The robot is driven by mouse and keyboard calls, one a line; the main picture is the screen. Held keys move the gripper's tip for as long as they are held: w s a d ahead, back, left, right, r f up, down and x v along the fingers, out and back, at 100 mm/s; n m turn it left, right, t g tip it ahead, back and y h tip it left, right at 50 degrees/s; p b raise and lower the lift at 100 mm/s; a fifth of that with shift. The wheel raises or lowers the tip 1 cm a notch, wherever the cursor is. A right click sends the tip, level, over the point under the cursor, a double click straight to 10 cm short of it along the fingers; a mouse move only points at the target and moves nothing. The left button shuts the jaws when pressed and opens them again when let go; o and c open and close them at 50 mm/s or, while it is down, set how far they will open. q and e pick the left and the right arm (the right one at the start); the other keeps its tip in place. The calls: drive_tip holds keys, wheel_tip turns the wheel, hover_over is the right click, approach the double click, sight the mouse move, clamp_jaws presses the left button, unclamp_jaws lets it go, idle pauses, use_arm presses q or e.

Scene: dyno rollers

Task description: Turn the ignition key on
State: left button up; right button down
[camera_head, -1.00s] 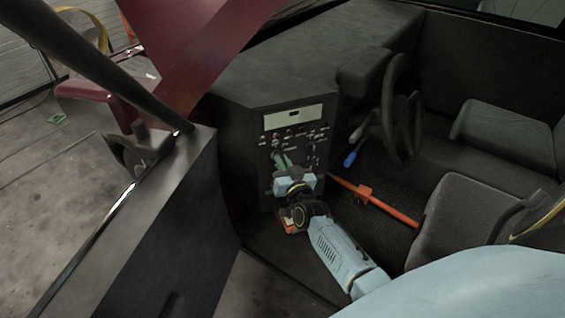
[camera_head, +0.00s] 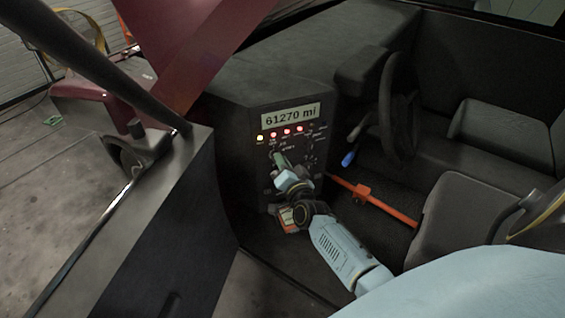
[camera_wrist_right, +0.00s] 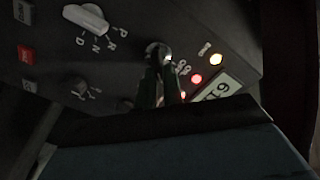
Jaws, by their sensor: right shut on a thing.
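The dashboard panel (camera_head: 262,155) stands ahead of me, with a lit display (camera_head: 290,116) reading 61270 mi and a row of lit lamps (camera_head: 287,132) below it. My right gripper (camera_head: 280,160) reaches the panel below the lamps. In the right wrist view its green fingers (camera_wrist_right: 158,85) are shut at the round ignition switch (camera_wrist_right: 158,50). The key itself is mostly hidden between the fingers. My left gripper is not in view.
A white gear selector (camera_wrist_right: 86,18) marked P R N D and a smaller knob (camera_wrist_right: 80,88) sit near the fingers. The steering wheel (camera_head: 393,115) is to the right, with a blue-tipped lever (camera_head: 348,158). An orange bar (camera_head: 375,198) crosses the footwell. Seats (camera_head: 465,200) stand farther right.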

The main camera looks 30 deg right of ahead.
idle(0.3)
drive_tip(key=c, duration=1.5)
unclamp_jaws()
drive_tip(key=p+v, duration=0.1)
drive_tip(key=v, duration=1.2)
drive_tip(key=shift+s, duration=0.2)
